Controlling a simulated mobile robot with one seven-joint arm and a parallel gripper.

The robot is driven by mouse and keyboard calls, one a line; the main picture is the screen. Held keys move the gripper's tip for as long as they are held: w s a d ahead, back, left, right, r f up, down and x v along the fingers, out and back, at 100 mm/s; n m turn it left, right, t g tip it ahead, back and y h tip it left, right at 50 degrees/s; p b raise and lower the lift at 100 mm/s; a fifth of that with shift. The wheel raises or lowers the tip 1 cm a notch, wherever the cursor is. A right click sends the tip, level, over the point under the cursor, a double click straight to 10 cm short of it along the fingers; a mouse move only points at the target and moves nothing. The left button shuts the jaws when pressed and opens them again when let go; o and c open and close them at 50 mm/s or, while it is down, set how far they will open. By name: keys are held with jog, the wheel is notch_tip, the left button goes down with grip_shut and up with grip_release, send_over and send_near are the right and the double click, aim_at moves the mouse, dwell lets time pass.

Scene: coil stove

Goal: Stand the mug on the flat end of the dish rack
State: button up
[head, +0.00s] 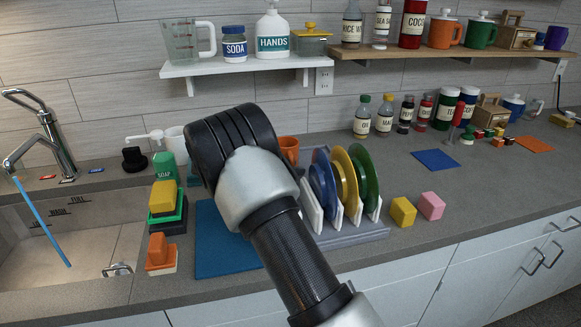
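The dish rack (350,238) stands on the counter and has white dividers. Blue (322,180), yellow (345,178) and green (366,175) plates stand upright in it. Part of its left side is hidden by my arm. An orange mug (289,147) shows partly behind my arm, behind the rack's left side; I cannot tell whether it touches the rack. Orange (446,30) and green (480,32) mugs stand on the upper shelf. My gripper's fingers are not visible; my arm crosses the middle of the view.
A blue mat (222,250) lies left of the rack. Sponges (162,197) and a green soap bottle (164,168) stand near the sink (70,250). Yellow (403,211) and pink (431,206) blocks sit right of the rack. Bottles line the back wall; the right counter front is clear.

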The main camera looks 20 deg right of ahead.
jog(key=shift+a+r, duration=0.25)
jog(key=shift+r, duration=0.1)
jog(key=p+v, duration=0.1)
jog(key=v, duration=1)
jog(key=s+d+r+m+y, duration=0.1)
jog(key=s+d+r, duration=0.1)
jog(key=s+d+r+m+g+y, duration=0.1)
jog(key=s+d+r+m, duration=0.1)
jog(key=s, duration=0.1)
jog(key=s+d+r+m+y, duration=0.1)
jog(key=s+d+r+m, duration=0.1)
jog(key=s, duration=0.1)
jog(key=shift+s+g+y, duration=0.1)
jog(key=shift+g+y, duration=0.3)
jog(key=s+r+m+t+y, duration=0.1)
jog(key=s+m+y, duration=0.3)
jog(key=s+m, duration=0.4)
jog(key=s+a+r+m+t+y, duration=0.1)
jog(key=s+m+y, duration=0.4)
jog(key=s, duration=1.5)
jog(key=m+t, duration=0.1)
jog(key=m, duration=0.2)
jog(key=shift+s+a+r+t, duration=0.15)
jog(key=shift+s+r+t, duration=0.15)
jog(key=shift+s+r, duration=0.05)
jog(key=shift+w, duration=0.1)
